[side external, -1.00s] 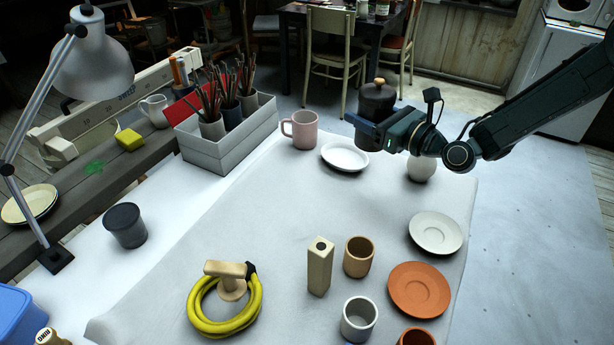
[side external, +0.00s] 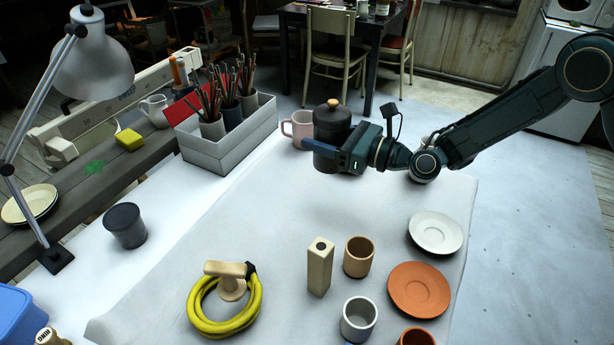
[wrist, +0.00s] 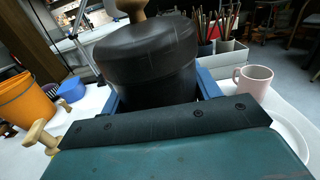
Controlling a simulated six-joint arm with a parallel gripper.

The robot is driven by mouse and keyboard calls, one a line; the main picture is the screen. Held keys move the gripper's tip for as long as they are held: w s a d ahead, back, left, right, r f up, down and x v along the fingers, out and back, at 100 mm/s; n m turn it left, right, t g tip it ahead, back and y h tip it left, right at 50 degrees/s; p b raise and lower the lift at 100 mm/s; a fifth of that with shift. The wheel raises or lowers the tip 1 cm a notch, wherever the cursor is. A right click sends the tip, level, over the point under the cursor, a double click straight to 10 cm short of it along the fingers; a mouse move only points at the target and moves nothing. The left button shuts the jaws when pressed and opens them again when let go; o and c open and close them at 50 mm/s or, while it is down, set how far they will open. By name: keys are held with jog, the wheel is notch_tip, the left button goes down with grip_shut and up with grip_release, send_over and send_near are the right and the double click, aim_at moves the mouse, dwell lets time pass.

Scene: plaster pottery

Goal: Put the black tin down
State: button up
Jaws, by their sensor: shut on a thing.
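The black tin (side external: 333,120) is a dark lidded cylinder with a pale wooden knob. It is upright in my gripper (side external: 327,148), left of the arm, over the back of the pale cloth (side external: 240,215). A blue finger crosses its side. In the wrist view the tin (wrist: 150,62) fills the space between the two blue fingers, which are shut on it. The tin's underside is hidden in the wrist view, and I cannot tell how high it is above the cloth.
A pink mug (side external: 297,126) stands just left of the tin, partly covered by it. A white dish beside it shows in the wrist view (wrist: 293,128). A grey brush box (side external: 230,140) is farther left. The cloth's middle is clear; cups and saucers stand at the front right.

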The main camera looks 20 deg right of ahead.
jog(key=shift+f, duration=8.5)
jog(key=shift+f, duration=0.1)
jog(key=o, duration=1)
jog(key=shift+s+d, duration=0.1)
